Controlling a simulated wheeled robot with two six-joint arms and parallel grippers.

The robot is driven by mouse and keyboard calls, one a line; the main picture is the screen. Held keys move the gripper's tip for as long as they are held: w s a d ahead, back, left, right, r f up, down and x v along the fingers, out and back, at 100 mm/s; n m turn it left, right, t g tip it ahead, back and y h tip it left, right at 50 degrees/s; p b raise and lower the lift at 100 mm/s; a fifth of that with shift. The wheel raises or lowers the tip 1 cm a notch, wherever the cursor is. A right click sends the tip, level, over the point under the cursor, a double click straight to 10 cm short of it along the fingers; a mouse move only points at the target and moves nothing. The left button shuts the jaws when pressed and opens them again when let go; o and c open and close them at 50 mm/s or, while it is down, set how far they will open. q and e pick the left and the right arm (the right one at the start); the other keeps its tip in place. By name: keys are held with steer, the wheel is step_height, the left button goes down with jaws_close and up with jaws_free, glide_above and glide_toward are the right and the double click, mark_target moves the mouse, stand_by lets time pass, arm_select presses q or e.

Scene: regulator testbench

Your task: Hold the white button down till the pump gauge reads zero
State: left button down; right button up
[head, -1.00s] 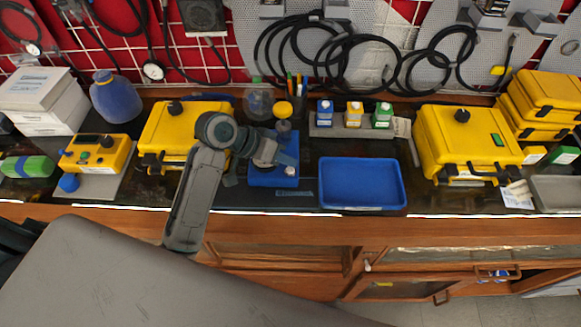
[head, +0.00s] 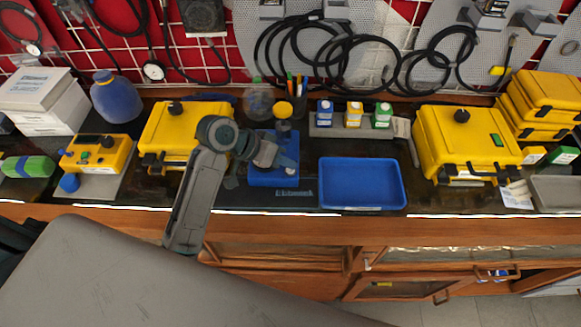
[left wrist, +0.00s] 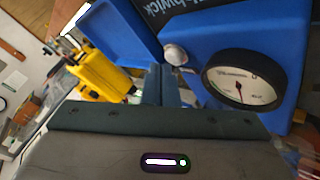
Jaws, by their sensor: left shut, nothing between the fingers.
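The blue pump block (head: 262,179) stands on the bench left of the middle in the head view; it also fills the upper right of the left wrist view (left wrist: 205,40). Its round white button (left wrist: 175,54) shows left of the black-rimmed pump gauge (left wrist: 241,80). The gauge has a white face and a dark needle; I cannot read its value surely. My left gripper (left wrist: 163,72) is shut and empty, its tips close to the button. I cannot tell whether they touch it. In the head view the gripper (head: 266,153) is over the pump. My right gripper is not in view.
An empty blue tray (head: 362,205) lies right of the pump. Yellow cases stand left (head: 158,122) and right (head: 455,138). Small bottles (head: 353,114) stand on a rack behind. A bare strip of dark bench separates the tray from the right case.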

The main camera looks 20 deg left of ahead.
arm_select(q)
steer(key=shift+f, duration=0.5)
stand_by(0.3)
steer(key=shift+r, duration=0.15)
stand_by(2.2)
steer(key=shift+r+p, duration=0.8)
steer(key=shift+p, duration=0.3)
step_height(320, 180, up, 5)
steer(key=p, duration=0.5)
